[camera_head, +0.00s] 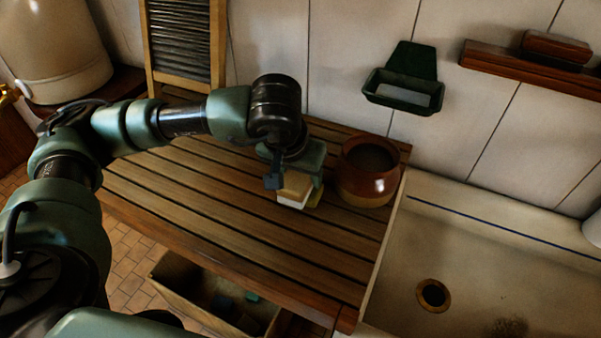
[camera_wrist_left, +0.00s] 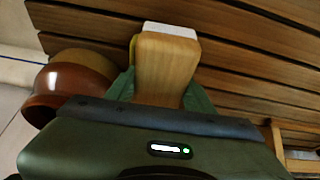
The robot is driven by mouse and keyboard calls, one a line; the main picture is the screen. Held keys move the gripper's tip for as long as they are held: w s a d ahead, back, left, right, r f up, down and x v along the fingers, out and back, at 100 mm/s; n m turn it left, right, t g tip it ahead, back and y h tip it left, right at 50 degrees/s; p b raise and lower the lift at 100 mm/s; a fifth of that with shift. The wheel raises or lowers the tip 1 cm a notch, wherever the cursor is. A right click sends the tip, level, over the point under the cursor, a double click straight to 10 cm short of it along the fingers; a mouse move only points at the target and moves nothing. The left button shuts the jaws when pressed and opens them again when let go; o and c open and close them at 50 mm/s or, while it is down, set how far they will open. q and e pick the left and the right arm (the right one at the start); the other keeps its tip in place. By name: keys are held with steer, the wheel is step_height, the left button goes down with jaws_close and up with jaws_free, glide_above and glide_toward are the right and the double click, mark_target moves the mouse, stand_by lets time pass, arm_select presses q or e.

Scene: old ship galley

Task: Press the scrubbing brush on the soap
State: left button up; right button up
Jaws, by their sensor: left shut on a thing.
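My left gripper (camera_head: 290,180) is shut on the scrubbing brush (camera_head: 296,186), a pale wooden block with a white underside, low over the slatted wooden counter. In the left wrist view the brush (camera_wrist_left: 166,68) sits between the green fingers, its white part (camera_wrist_left: 170,29) showing at the far end. A yellow thing (camera_head: 316,196) shows beside and partly behind the brush; I cannot tell what it is. A pale slab (camera_head: 404,95), possibly the soap, lies in the dark green wall dish (camera_head: 411,72). My right gripper is not in view.
A brown glazed pot (camera_head: 368,188) stands right of the gripper, close to it. A washboard (camera_head: 184,45) leans at the back. The sink (camera_head: 470,240) is at right, a wooden shelf (camera_head: 520,68) above it. The counter's front left is clear.

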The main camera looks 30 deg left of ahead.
arm_select(q)
steer(key=shift+s+f+b, duration=0.1)
steer(key=shift+f+b, duration=0.1)
steer(key=shift+b, duration=0.15)
stand_by(1.1)
steer(key=shift+r+p, duration=0.45)
steer(key=shift+r, duration=0.45)
steer(key=shift+r+p, duration=1.1)
steer(key=shift+r, duration=1.7)
